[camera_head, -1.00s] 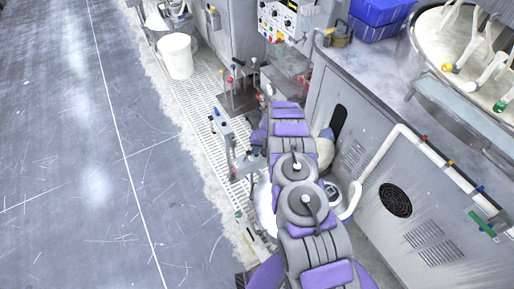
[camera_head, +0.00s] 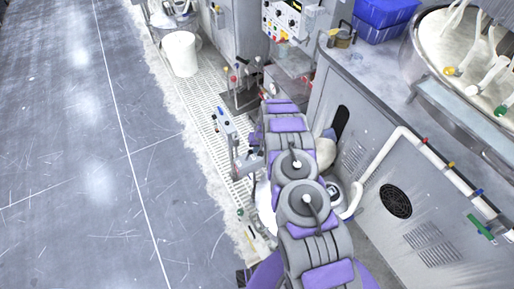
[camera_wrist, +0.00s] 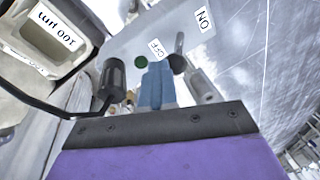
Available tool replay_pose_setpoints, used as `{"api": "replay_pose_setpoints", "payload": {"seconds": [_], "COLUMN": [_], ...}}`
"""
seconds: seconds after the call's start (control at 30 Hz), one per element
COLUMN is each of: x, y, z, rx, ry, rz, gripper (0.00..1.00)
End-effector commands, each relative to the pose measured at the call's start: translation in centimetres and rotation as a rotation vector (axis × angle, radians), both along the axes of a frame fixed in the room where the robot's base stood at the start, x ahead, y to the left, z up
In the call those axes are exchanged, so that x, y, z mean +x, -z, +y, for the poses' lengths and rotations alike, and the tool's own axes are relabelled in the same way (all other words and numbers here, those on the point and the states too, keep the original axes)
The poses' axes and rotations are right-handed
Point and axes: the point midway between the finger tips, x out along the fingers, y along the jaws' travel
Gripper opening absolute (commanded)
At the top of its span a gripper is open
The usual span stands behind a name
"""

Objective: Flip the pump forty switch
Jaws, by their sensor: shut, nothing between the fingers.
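A grey control panel (camera_wrist: 225,45) with a white ON label (camera_wrist: 203,20) and OFF label (camera_wrist: 158,48) fills the upper middle of the wrist view. A dark toggle switch (camera_wrist: 179,43) stands on it, between the labels. No pump name is readable. My gripper (camera_wrist: 156,68) is shut and empty. Its blue fingertips point at the panel, just left of the switch; I cannot tell whether they touch it. A green round part (camera_wrist: 141,62) sits left of the fingertips. In the head view, a small post-mounted panel (camera_head: 226,125) stands left of my arm, which hides my gripper.
A black cylinder with a cable (camera_wrist: 112,76) and a pale box with an upside-down label (camera_wrist: 48,32) lie close on the left in the wrist view. A grey machine cabinet (camera_head: 365,125) borders my arm on the right. The floor (camera_head: 75,150) at left is open.

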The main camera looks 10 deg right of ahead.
Motion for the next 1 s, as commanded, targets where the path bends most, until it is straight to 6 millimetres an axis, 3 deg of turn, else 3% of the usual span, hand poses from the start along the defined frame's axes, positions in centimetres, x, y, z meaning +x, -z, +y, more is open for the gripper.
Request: {"api": "replay_pose_setpoints", "payload": {"seconds": [0.77,1.0], "x": [-2.0,-1.9], "y": [-1.2,-1.2], "z": [6.0,5.8], "rx": [0.0,0.001], "ry": [0.0,0.001], "rz": [0.001,0.0], "gripper": [0.0,0.0]}}
